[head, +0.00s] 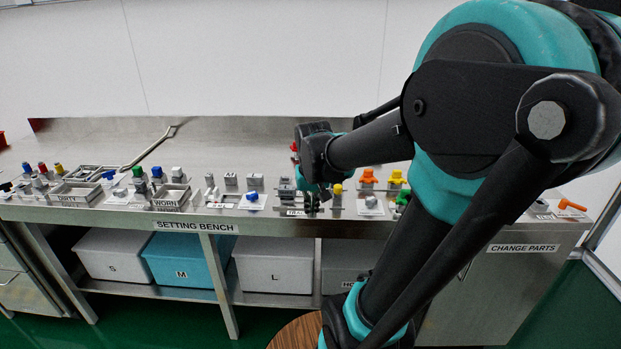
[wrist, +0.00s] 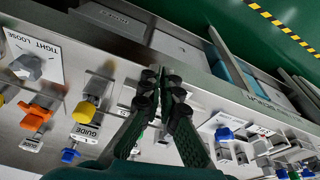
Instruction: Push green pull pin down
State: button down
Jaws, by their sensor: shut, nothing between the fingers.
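My gripper (head: 312,205) is shut and points down at the front edge of the bench, by a label that it partly covers. In the wrist view my gripper (wrist: 163,92) has its dark fingers close together over the bench edge. Green shows between and beside the fingers, but I cannot tell a green pull pin from the finger pads there. The fingers hide what is directly below them, so contact is unclear. A separate green part (head: 403,197) shows farther right on the bench, partly behind my arm; I cannot tell if it is a pull pin.
A yellow-topped post (head: 337,188), an orange knob (head: 368,176) and a grey knob (head: 371,203) stand right of my gripper. A blue knob (head: 252,196) stands to its left. Bins, including a blue one (head: 184,262), sit on the shelf below.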

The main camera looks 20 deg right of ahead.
jog(key=w+r+m+g+h, duration=0.1)
jog(key=w+r, duration=0.4)
jog(key=r, duration=0.4)
jog(key=w+r+m+g, duration=0.1)
jog(key=w+r+g, duration=0.1)
jog(key=w+r, duration=0.55)
jog(key=f, duration=0.4)
jog(key=s+d+f, duration=0.1)
jog(key=f, duration=0.3)
jog(key=s+d+f, duration=0.1)
jog(key=f, duration=0.3)
jog(key=shift+s+d, duration=0.1)
jog(key=shift+d, duration=0.1)
jog(key=shift+f, duration=1.25)
jog(key=shift+r, duration=0.1)
